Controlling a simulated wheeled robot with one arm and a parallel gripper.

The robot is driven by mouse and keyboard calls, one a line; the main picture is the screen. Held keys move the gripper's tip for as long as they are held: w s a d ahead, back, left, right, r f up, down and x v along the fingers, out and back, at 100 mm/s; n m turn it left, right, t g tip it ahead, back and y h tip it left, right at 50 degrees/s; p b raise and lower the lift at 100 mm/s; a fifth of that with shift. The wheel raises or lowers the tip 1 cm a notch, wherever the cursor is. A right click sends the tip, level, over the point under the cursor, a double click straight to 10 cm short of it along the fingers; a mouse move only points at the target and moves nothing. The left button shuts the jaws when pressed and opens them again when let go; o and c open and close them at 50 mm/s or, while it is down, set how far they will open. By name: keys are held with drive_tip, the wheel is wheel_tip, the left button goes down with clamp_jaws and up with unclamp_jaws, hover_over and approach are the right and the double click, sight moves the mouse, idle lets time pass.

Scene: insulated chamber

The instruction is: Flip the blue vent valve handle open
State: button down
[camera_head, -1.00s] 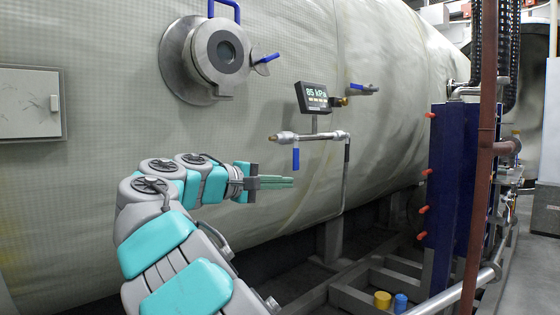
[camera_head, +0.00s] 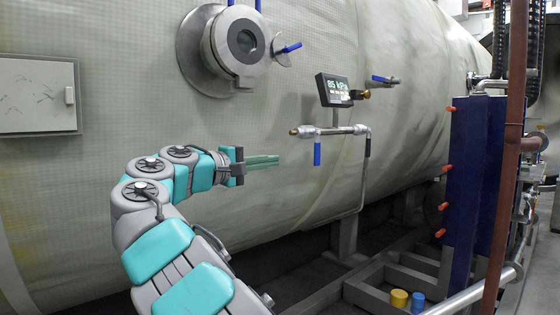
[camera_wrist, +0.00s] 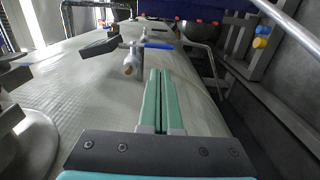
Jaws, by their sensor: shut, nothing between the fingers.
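A blue handle (camera_head: 317,154) hangs straight down from a silver pipe (camera_head: 337,131) with a brass end, below the pressure display. In the wrist view the blue handle (camera_wrist: 158,45) shows beyond my fingertips, beside the pipe's brass end (camera_wrist: 130,68). My gripper (camera_head: 278,160) has green fingers, shut together and empty. It is left of the handle at about the height of its lower half, with a visible gap in the head view. The wrist view shows the closed fingers of my gripper (camera_wrist: 160,73) pointing toward the handle's area.
The display (camera_head: 334,90) sits just above the pipe. Another blue lever (camera_head: 385,80) is up right, and a round porthole (camera_head: 246,41) with a blue lever is up left. The pipe bends down the curved tank wall (camera_head: 120,120). Blue panels (camera_head: 462,190) stand at right.

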sight(317, 147)
drive_tip(key=x, duration=1.2)
drive_tip(key=shift+d, duration=0.25)
drive_tip(key=shift+w+f, duration=0.15)
